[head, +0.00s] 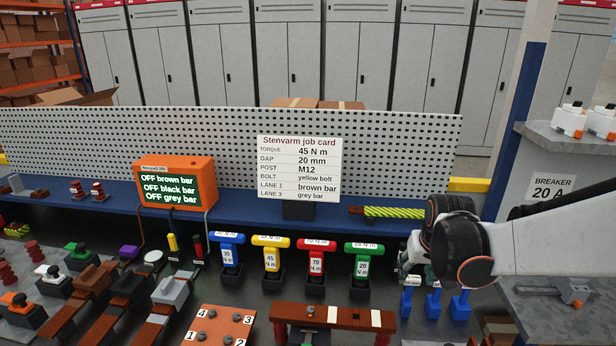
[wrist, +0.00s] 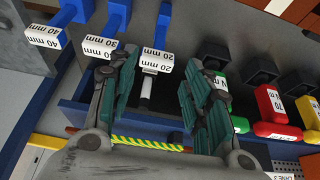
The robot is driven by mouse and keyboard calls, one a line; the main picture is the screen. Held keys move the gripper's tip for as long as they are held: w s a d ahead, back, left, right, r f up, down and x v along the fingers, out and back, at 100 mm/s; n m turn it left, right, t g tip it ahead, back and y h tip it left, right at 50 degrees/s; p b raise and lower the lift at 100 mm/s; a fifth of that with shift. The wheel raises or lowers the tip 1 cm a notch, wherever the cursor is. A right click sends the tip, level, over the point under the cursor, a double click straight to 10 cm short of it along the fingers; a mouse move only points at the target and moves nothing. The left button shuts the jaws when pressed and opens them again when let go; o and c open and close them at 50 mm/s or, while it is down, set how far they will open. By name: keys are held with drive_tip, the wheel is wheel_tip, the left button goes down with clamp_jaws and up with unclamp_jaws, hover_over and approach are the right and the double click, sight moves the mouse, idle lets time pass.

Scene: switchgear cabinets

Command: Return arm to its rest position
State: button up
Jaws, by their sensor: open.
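My arm (head: 540,235) reaches in from the right in the head view, over the right end of the bench. My gripper (head: 413,262) is partly hidden behind the dark wrist joint, above the blue gap blocks (head: 433,304). In the wrist view my gripper (wrist: 160,75) is open, its two green-padded fingers apart. A blue block labelled 20 mm (wrist: 157,58) shows between and beyond the fingertips; I cannot tell how close it is. Blue blocks labelled 30 mm (wrist: 100,47) and 40 mm (wrist: 43,36) are beside it. No object is visibly held.
Torque tools in blue (head: 228,250), yellow (head: 271,255), red (head: 316,260) and green (head: 363,262) stand left of my gripper. A yellow-black striped bar (head: 395,213) lies behind. A blue post (head: 520,120) and grey shelf (head: 570,140) are at right. The job card (head: 298,168) stands behind.

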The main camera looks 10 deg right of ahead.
drive_tip(key=s+a+r+n+t, duration=0.2)
drive_tip(key=s+a+r+n, duration=0.1)
drive_tip(key=a+r, duration=0.65)
drive_tip(key=s+a+f+b, duration=0.1)
drive_tip(key=s+a, duration=0.1)
drive_tip(key=s, duration=0.5)
drive_tip(key=s+a+f+y+b, duration=0.1)
drive_tip(key=s+a+f, duration=0.1)
drive_tip(key=s, duration=0.5)
drive_tip(key=shift+s+a+f+t, duration=0.2)
drive_tip(key=shift+a+f+t, duration=0.1)
drive_tip(key=shift+a, duration=0.55)
